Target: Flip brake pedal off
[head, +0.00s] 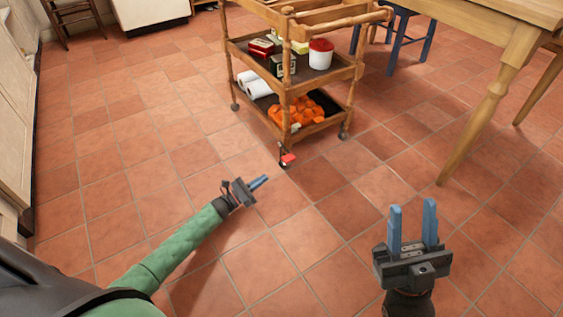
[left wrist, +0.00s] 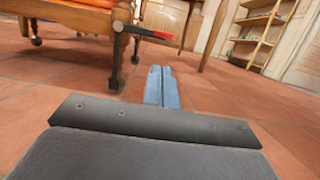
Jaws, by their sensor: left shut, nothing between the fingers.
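The brake pedal (head: 288,159) is a small red tab at the front corner wheel of the wooden cart (head: 290,75). In the left wrist view the pedal (left wrist: 152,34) sticks out to the right from a dark caster mount, nearly level with its tip slightly lower. My left gripper (head: 262,181) is shut and empty, low over the floor just in front of the pedal. In the left wrist view its blue fingertips (left wrist: 160,70) are together, below the pedal in the picture and apart from it. My right gripper (head: 412,204) is open and empty, at the lower right.
The cart's shelves hold orange items (head: 298,110), white rolls (head: 250,84) and a white tub with a red lid (head: 320,54). A wooden table (head: 490,100) stands at the right, with a blue stool (head: 400,35) behind. The tiled floor in front is clear.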

